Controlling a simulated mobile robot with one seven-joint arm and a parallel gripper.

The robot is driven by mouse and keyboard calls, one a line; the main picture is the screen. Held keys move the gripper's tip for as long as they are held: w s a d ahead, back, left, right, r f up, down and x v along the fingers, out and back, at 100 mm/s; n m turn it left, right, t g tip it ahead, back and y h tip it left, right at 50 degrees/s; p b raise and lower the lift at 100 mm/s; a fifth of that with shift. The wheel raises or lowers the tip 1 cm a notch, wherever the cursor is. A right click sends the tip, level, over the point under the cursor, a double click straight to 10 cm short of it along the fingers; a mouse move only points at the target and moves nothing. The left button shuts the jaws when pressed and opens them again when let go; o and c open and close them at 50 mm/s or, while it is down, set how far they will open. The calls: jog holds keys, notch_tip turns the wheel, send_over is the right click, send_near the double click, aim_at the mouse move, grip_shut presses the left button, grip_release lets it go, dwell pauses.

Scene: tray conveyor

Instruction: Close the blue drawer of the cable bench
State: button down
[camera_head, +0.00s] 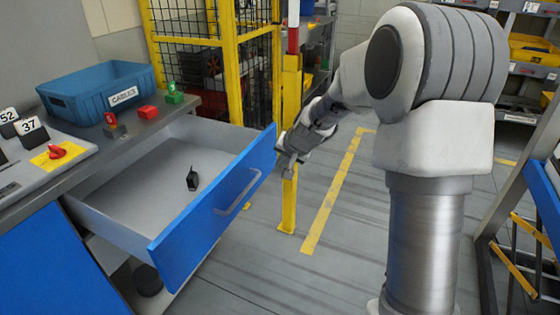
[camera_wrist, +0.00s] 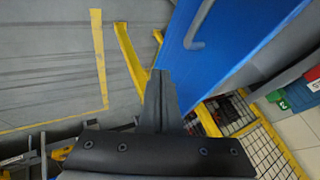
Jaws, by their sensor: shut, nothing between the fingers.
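The blue drawer (camera_head: 217,201) of the cable bench is pulled well out, with its grey inside showing and a small black object (camera_head: 192,180) lying in it. Its front bears a grey bar handle (camera_head: 240,193). My gripper (camera_head: 287,165) is at the right, far end of the drawer front, on its outer side; I cannot tell whether it touches. In the wrist view my gripper (camera_wrist: 160,80) is shut and empty, its tips beside the edge of the blue front (camera_wrist: 225,40). The handle (camera_wrist: 197,25) shows there beyond the tips.
A yellow post (camera_head: 290,140) and yellow mesh cage (camera_head: 230,60) stand close behind my gripper. A blue-topped frame (camera_head: 540,200) is at right. Floor before the drawer is clear.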

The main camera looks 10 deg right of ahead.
aim_at(262, 165)
jog(key=shift+w+a+f+b, duration=0.2)
jog(key=shift+w+a+f, duration=0.6)
jog(key=shift+w, duration=0.25)
jog(key=shift+w+a+f+b, duration=0.2)
jog(key=shift+w+a+f, duration=0.45)
jog(key=shift+w+f, duration=0.35)
jog(key=shift+w+a+f+b, duration=0.2)
jog(key=shift+w+a+f, duration=0.55)
jog(key=shift+w, duration=0.3)
